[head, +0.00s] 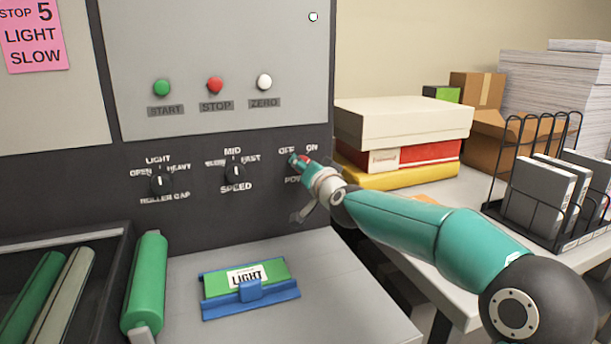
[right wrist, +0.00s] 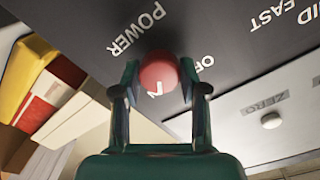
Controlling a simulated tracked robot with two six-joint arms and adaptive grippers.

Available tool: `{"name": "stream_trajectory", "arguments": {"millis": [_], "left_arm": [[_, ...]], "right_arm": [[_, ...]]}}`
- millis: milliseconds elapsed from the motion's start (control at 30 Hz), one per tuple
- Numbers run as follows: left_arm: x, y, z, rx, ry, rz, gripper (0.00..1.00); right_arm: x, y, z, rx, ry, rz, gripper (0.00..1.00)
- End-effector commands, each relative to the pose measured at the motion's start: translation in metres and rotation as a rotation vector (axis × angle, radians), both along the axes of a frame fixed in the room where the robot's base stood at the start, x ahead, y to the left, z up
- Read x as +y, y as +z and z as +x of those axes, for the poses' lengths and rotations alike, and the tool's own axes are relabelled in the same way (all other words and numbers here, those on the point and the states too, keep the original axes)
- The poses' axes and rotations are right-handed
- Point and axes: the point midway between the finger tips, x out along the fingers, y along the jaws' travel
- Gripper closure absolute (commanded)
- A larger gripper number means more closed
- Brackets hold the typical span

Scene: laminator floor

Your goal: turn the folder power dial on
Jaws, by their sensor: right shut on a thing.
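The folder power dial is a red round knob (right wrist: 158,72) on the dark panel, beside the POWER and OFF lettering in the right wrist view. In the head view only a bit of red (head: 304,158) shows, under the OFF and ON labels. My right gripper (right wrist: 159,80) has one finger on each side of the knob and is shut on it; it also shows in the head view (head: 299,160), reaching in from the right. A small white mark shows at the knob's lower edge in the right wrist view, but I cannot tell which label the pointer faces. My left gripper is out of view.
The roller gap dial (head: 161,182) and speed dial (head: 235,171) are left of the power dial. START (head: 162,88), STOP (head: 215,85) and ZERO (head: 264,82) buttons are above. A blue-green LIGHT block (head: 220,301) lies below. Stacked boxes (head: 405,122) stand at the right.

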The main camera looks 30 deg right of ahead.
Motion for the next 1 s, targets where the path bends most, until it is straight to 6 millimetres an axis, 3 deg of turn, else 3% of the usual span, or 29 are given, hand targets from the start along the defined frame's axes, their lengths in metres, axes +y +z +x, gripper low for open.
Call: {"name": "stream_trajectory", "arguments": {"millis": [300,833,867,1000], "left_arm": [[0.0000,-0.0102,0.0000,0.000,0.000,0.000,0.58],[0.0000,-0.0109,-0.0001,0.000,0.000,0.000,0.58],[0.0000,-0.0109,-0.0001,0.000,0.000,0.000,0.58],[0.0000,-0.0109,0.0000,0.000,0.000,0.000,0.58]], "right_arm": [[0.0003,-0.0039,0.0003,-0.025,0.001,0.133,0.92],[-0.0003,-0.0033,0.0003,-0.031,0.000,0.159,0.92],[-0.0003,-0.0032,0.0003,-0.031,0.000,0.159,0.54],[-0.0006,-0.0027,0.0001,-0.032,-0.001,0.158,0.32]]}}
